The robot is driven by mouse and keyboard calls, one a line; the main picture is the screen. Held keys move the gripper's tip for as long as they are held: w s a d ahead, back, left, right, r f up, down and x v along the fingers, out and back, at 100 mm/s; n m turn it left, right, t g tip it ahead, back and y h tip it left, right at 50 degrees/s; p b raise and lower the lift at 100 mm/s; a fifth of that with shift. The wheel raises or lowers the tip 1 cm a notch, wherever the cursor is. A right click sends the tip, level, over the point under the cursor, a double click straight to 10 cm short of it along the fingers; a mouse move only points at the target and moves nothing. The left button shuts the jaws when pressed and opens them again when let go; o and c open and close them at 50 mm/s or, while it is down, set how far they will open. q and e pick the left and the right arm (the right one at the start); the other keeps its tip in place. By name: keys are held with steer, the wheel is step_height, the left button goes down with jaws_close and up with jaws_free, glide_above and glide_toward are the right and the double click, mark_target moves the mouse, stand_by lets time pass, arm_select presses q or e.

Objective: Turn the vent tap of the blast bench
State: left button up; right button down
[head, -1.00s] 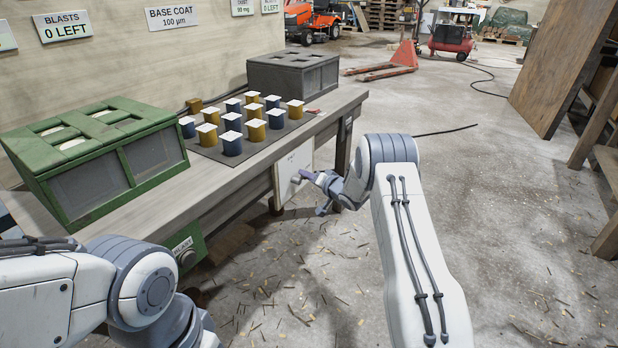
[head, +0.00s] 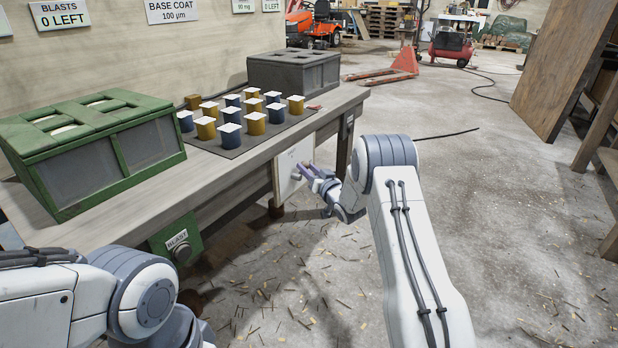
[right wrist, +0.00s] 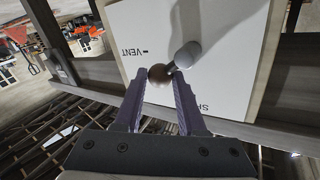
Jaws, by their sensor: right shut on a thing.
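The vent tap shows in the right wrist view as a round brown hub with a short lever ending in a grey knob (right wrist: 187,55). It sits on a white panel (right wrist: 225,85) lettered "VENT" on one side, with partly hidden lettering on another. In the head view the panel (head: 287,178) is on the bench's front side. My right gripper (head: 306,170) is at the panel. In the right wrist view its purple fingers (right wrist: 160,76) are shut on the tap, one either side of the hub, with the knob just beyond the tips. My left gripper is out of view.
The bench (head: 215,182) carries a green cabinet (head: 95,150), a dark grey box (head: 293,72) and a mat with several blue and yellow white-topped pots. A green "BLAST" button box (head: 176,242) hangs below.

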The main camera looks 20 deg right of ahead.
steer(key=n+t+y+b, duration=0.1)
steer(key=n+b, duration=0.1)
steer(key=n, duration=0.1)
steer(key=s+a+n+t+y+b, duration=0.1)
steer(key=n+b, duration=0.1)
steer(key=b, duration=0.1)
steer(key=n+t+b, duration=0.1)
steer(key=n+b, duration=0.1)
steer(key=n, duration=0.1)
steer(key=shift+s+a+r+n+y+b, duration=0.2)
steer(key=shift+a+r+n+y+b, duration=0.1)
steer(key=shift+a+y+b, duration=0.1)
steer(key=shift+s+a+r+n+y+b, duration=0.1)
steer(key=shift+s+a+n+y+b, duration=0.1)
steer(key=shift+n+y+b, duration=0.65)
steer(key=shift+s+a+r+n+y+b, duration=0.15)
steer(key=shift+n+y+b, duration=0.3)
steer(key=shift+n, duration=0.8)
steer(key=shift+a, duration=0.1)
steer(key=c, duration=0.8)
jaws_free()
steer(key=shift+p+v, duration=1.75)
steer(key=shift+v, duration=3.55)
